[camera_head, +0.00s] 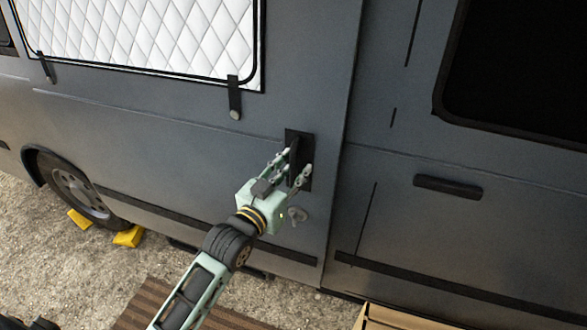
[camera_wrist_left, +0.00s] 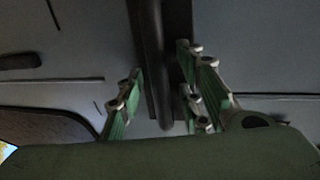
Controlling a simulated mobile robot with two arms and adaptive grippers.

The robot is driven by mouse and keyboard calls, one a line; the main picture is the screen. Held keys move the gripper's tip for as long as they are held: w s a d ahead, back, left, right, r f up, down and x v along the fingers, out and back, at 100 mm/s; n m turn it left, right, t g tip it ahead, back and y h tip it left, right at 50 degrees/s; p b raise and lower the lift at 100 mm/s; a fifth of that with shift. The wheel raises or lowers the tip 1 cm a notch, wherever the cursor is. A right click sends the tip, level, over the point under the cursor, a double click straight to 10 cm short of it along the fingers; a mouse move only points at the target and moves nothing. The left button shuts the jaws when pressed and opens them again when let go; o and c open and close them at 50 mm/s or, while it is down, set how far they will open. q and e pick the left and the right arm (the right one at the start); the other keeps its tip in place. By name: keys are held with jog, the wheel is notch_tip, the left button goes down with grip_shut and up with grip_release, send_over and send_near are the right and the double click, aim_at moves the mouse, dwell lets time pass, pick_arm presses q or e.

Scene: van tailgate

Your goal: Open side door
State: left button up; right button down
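The grey-blue side door (camera_head: 170,125) of the van fills the left and middle of the head view and appears shut, flush with the body panel to its right. A black upright handle (camera_head: 302,138) sits near its right edge. My left gripper (camera_head: 297,162) is at the handle, with one finger to each side. In the left wrist view the dark handle bar (camera_wrist_left: 154,60) runs down between the spread fingers (camera_wrist_left: 158,88). Gaps show between the bar and the fingers, so it does not look clamped. My right gripper is not in view.
A quilted white window cover (camera_head: 140,35) is on the door's upper part. A second black handle (camera_head: 448,187) is on the right panel. Yellow wedges (camera_head: 128,237) lie by the wheel (camera_head: 80,190). A striped brown mat (camera_head: 150,300) and a wooden item (camera_head: 385,318) are below.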

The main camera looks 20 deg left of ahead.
pick_arm(q)
grip_shut()
jog(key=shift+w, duration=0.1)
dwell(0.5)
